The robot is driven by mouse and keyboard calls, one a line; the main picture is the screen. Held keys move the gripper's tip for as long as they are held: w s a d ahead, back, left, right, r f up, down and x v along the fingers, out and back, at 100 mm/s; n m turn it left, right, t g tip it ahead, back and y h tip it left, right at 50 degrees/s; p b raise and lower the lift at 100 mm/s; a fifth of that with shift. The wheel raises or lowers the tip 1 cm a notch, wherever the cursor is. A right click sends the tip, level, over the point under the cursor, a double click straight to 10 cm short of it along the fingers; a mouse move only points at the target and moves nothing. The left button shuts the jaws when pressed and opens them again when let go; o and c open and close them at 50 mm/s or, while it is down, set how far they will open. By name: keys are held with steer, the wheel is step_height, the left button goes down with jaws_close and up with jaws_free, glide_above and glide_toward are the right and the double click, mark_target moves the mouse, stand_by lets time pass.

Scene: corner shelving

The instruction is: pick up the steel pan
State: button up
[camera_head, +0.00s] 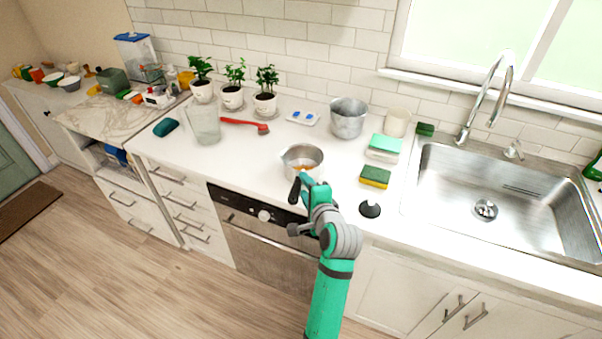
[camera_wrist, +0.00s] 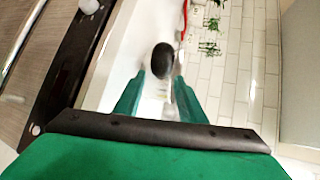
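The steel pan (camera_head: 303,155) stands upright on the white counter, above the oven front. Its black handle (camera_head: 295,190) points toward the counter's front edge. My gripper (camera_head: 304,180) is right at the handle side of the pan, and my arm hides part of that area. In the wrist view, the rounded dark handle end (camera_wrist: 163,56) shows at the tips of my two green fingers. The fingers (camera_wrist: 160,77) stand apart with a gap on either side of it, so the gripper looks open. The pan's bowl is not clear in the wrist view.
A steel pot (camera_head: 348,118) stands behind the pan. A green and yellow sponge (camera_head: 375,176) and a black round stopper (camera_head: 370,209) lie to its right, before the sink (camera_head: 500,200). A red brush (camera_head: 245,124) and a glass jar (camera_head: 204,125) are to the left.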

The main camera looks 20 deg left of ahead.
steer(key=shift+x, duration=1.65)
jaws_close()
